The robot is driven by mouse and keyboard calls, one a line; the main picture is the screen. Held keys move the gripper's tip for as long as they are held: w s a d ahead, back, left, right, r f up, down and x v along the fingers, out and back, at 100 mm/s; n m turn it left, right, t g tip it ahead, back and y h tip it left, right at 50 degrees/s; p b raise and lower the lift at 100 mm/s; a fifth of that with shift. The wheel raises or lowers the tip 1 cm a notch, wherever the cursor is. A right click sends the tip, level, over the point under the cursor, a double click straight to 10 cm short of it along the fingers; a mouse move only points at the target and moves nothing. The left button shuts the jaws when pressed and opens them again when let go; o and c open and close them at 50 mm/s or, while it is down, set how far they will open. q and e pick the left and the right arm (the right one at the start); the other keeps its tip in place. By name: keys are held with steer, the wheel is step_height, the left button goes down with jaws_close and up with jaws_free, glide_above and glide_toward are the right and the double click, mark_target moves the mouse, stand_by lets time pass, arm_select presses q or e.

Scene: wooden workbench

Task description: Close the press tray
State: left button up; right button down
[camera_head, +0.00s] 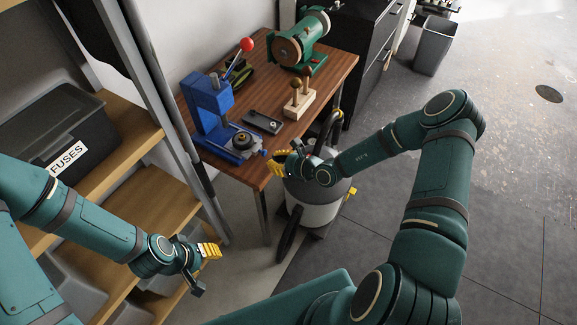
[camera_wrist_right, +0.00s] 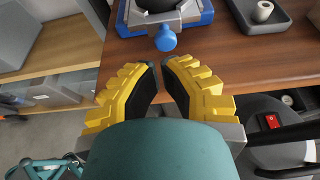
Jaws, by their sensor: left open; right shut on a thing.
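The blue press (camera_head: 208,105) stands on the workbench, with a lever ending in a red ball (camera_head: 247,44). Its tray (camera_head: 240,141) sits low at the front, with a dark round part on it and a blue knob (camera_head: 264,153) facing my right gripper. The tray also shows at the top of the right wrist view (camera_wrist_right: 190,15), with its knob (camera_wrist_right: 166,40) at the fingertips. My left gripper (camera_head: 211,253) is open and empty, low beside the shelves, away from the press.
A dark small tray (camera_head: 262,122), a wooden block with upright pegs (camera_head: 297,101) and a green grinder (camera_head: 300,48) are on the workbench (camera_head: 335,70). A vacuum cleaner (camera_head: 318,205) stands by its front edge. Shelves with a fuses bin (camera_head: 60,130) are at left.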

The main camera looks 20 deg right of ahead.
mark_target(257, 151)
steer(key=shift+w+a, duration=0.6)
steer(key=shift+w, duration=0.2)
steer(key=w+a, duration=0.2)
steer(key=w+a+p, duration=0.1)
steer(key=w+a, duration=0.1)
steer(key=w, duration=0.1)
steer(key=shift+w+a, duration=0.15)
steer(key=shift+w, duration=0.05)
